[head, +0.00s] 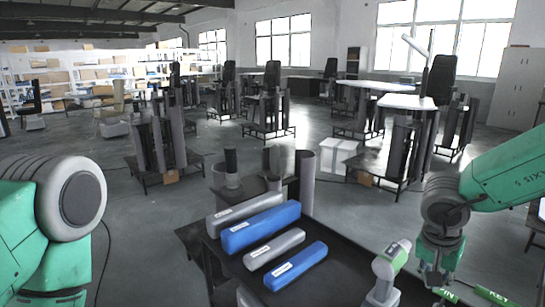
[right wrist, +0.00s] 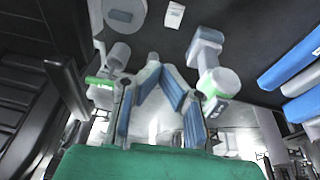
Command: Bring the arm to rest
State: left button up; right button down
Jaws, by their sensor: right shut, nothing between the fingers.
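My right arm (head: 500,175) is green and comes in from the right in the head view. Its gripper (head: 436,272) hangs down over the right part of the dark table, partly cut off by the picture's lower area. In the right wrist view the two blue-padded fingers (right wrist: 156,82) lean together at their tips, shut with nothing seen between them. My left arm (head: 45,215) shows at the left edge as green links with a grey-white joint; its gripper is out of the picture.
Blue (head: 262,227) and grey (head: 273,248) columns lie on the black table (head: 345,270). A grey-white post with a green band (head: 390,260) stands close left of my right gripper. Green labelled parts (head: 490,296) sit near it. Open floor and workstations lie beyond.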

jog(key=s+d+f+n+t+h, duration=0.1)
jog(key=s+d+f+n+h, duration=0.2)
jog(key=f, duration=0.6)
jog(key=s+a+f+n+y, duration=0.1)
jog(key=s+f, duration=0.3)
jog(key=s, duration=0.1)
jog(key=s+a+f+n+y, duration=0.1)
jog(key=s+f+n, duration=0.1)
jog(key=s+f, duration=0.2)
jog(key=s+a+f+n+y, duration=0.1)
jog(key=s+f, duration=0.3)
jog(key=s, duration=0.3)
jog(key=shift+a+f+n, duration=0.3)
jog(key=shift+f, duration=0.1)
jog(key=s+a+f+n+g+y+b, duration=0.1)
jog(key=s+a+f+n+g+y, duration=0.15)
jog(key=s, duration=1.05)
pick_arm(q)
notch_tip(320, 180, down, 19)
jog(key=b, duration=1.8)
jog(key=shift+w, duration=0.2)
pick_arm(e)
jog(key=w+a+f, duration=0.1)
jog(key=w+f, duration=0.2)
jog(key=f, duration=1.4)
jog(key=shift+w+a+f+t, duration=0.15)
jog(key=shift+a+f+t, duration=0.2)
jog(key=shift+t, duration=0.1)
